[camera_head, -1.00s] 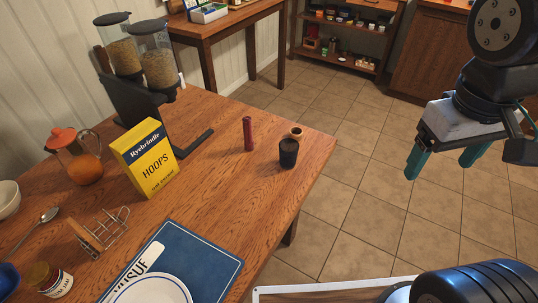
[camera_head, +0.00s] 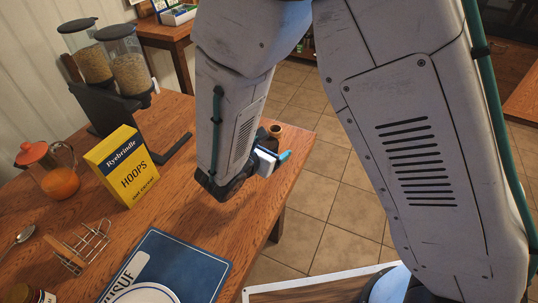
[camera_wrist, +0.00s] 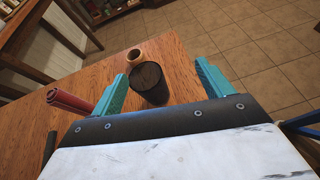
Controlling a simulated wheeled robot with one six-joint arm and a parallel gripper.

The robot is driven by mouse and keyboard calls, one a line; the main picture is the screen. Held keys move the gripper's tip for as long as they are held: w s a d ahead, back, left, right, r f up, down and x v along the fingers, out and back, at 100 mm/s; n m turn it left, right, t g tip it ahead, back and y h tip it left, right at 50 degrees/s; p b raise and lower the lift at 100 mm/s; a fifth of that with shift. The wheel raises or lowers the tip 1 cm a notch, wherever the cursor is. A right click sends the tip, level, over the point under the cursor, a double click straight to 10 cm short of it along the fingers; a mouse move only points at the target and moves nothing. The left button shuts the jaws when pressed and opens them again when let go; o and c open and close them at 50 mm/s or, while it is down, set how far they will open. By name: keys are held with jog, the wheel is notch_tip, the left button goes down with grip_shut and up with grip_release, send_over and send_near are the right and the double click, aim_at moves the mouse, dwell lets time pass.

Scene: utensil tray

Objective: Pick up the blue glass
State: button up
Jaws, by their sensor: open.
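A dark, nearly black glass (camera_wrist: 148,84), which seems to be the blue glass, stands upright on the wooden table in the wrist view. My gripper (camera_wrist: 162,72) is open with its teal fingers on either side of the glass in the picture, and the glass is nearer the left finger. I cannot tell how far the fingertips are from it. In the head view my gripper (camera_head: 272,160) is low over the table's right edge, and my arm hides the glass.
A small brown cup (camera_head: 275,130) stands just beyond the glass. A red cylinder (camera_wrist: 70,101) lies left of my left finger in the wrist picture. A yellow cereal box (camera_head: 122,168), dispensers (camera_head: 128,72) and a blue placemat (camera_head: 190,262) are on the table (camera_head: 175,205).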

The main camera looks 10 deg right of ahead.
aim_at(273, 142)
jog(key=f, duration=0.1)
jog(key=a+f+n, duration=0.1)
jog(key=a+f+n+t+y, duration=0.1)
jog(key=shift+w+a, duration=0.2)
jog(key=shift+w, duration=0.05)
jog(key=x, duration=0.7)
jog(key=shift+w+a, duration=0.15)
jog(key=c, duration=1.2)
